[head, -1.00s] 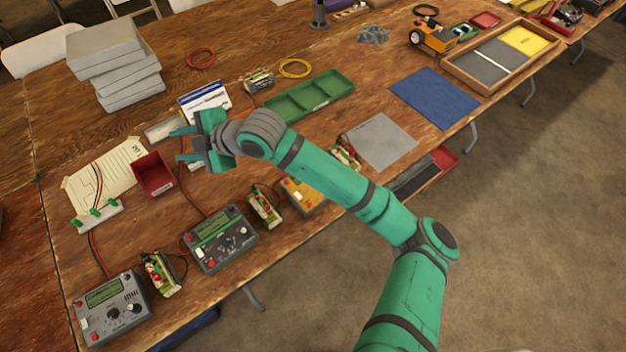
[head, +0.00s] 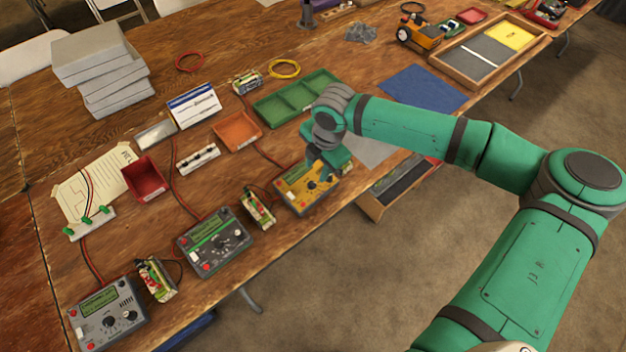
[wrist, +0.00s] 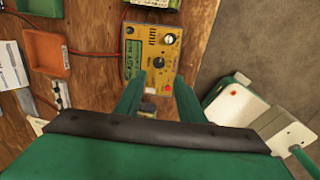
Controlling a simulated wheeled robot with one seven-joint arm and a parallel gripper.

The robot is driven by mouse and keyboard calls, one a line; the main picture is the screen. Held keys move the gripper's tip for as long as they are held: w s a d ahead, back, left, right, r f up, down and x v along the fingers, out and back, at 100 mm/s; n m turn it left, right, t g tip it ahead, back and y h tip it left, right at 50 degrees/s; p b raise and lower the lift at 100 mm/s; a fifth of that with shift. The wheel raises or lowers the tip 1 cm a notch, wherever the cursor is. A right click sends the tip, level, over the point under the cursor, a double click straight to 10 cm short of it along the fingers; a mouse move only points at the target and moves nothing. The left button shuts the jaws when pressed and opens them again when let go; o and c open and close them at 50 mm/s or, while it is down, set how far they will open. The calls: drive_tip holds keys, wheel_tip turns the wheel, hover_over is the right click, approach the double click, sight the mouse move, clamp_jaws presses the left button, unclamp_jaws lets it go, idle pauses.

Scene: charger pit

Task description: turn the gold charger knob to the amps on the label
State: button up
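The gold charger (head: 296,201) stands near the table's front edge, with a red lead at its back. The wrist view shows its yellow face (wrist: 150,78), a green screen (wrist: 132,60) and two round knobs, one dark (wrist: 158,62) and one pale (wrist: 169,38). My gripper (head: 316,172) is above the charger and hides part of it in the head view. In the wrist view its two green fingers (wrist: 159,82) are apart, with nothing between them but the view below. A battery pack (wrist: 148,107) shows partly between the fingers. I cannot read any amps label.
Two grey chargers (head: 108,315) (head: 214,243) stand left along the front edge, with battery packs (head: 258,208) beside them. An orange tray (head: 237,131), a red bin (head: 144,180) and a green tray (head: 297,98) lie behind. A drawer (head: 398,187) hangs under the table edge.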

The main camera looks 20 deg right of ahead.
sight(313, 183)
drive_tip(key=f, duration=0.3)
drive_tip(key=w+f, duration=0.1)
drive_tip(key=f, duration=0.5)
drive_tip(key=shift+w+a, duration=0.3)
drive_tip(key=shift+w, duration=0.1)
drive_tip(key=shift+a, duration=0.15)
clamp_jaws()
drive_tip(key=shift+s, duration=0.1)
